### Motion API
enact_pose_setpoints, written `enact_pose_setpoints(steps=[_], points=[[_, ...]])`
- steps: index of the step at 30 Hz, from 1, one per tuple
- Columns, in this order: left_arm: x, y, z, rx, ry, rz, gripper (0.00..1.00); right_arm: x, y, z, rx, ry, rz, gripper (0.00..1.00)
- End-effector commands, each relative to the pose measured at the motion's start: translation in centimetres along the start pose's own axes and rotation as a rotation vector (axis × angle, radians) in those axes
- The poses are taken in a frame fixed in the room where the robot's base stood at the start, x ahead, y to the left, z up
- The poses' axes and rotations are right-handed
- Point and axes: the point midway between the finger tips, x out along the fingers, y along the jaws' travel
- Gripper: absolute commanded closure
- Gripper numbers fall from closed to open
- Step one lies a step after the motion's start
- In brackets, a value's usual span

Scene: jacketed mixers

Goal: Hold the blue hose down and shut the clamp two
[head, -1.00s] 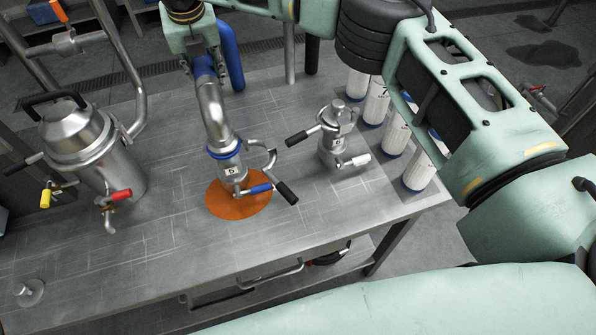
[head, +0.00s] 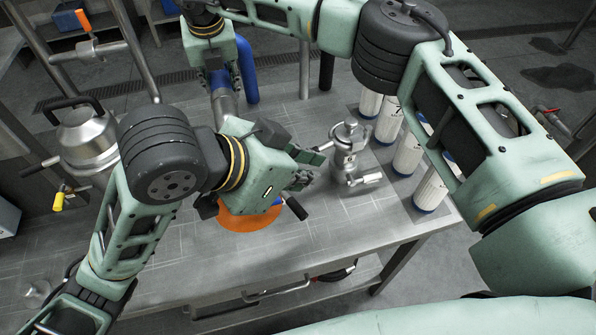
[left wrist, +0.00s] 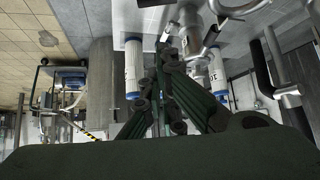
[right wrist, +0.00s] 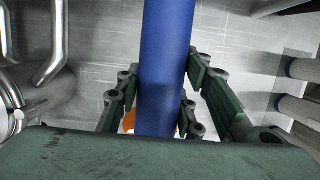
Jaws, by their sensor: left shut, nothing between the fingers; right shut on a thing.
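The blue hose (head: 246,70) rises at the back of the table; in the right wrist view it (right wrist: 167,60) runs between my right gripper's fingers. My right gripper (head: 212,75) is shut on it above a metal pipe. The hose's lower fitting is mostly hidden by my left gripper; a black-gripped lever (head: 296,208) sticks out beside it. My left gripper (head: 314,167) is shut and empty, just left of a small metal fitting (head: 346,150) with a white-gripped handle (head: 372,178). Which clamp is number two cannot be read. The left fingers also show in the left wrist view (left wrist: 168,70).
An orange disc (head: 248,221) lies on the metal table (head: 340,232), partly covered by my left gripper. Several white cylinders with blue bases (head: 408,152) stand at the right. A lidded metal vessel (head: 86,138) is at the left. The table's front right is clear.

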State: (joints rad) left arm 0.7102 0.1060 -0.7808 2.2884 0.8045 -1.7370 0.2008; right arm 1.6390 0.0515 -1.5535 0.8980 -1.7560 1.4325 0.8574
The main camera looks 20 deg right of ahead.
Motion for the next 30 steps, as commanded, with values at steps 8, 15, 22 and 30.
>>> enact_pose_setpoints(steps=[8,15,22,30], points=[[6.1,0.0,0.0,-0.003,-0.002,0.003,1.00,-0.1,0.0,0.2,-0.001,-0.007,0.001,0.88],[5.6,-0.1,2.6,-0.003,0.001,-0.002,1.00,-0.1,-0.1,0.2,0.000,-0.007,0.000,0.88],[5.0,-0.1,3.6,-0.002,0.001,-0.001,1.00,-0.1,0.0,0.2,0.000,-0.007,0.001,0.88],[5.0,-0.1,3.6,-0.002,0.001,-0.001,1.00,-0.1,0.0,0.2,-0.001,-0.006,0.001,0.88]])
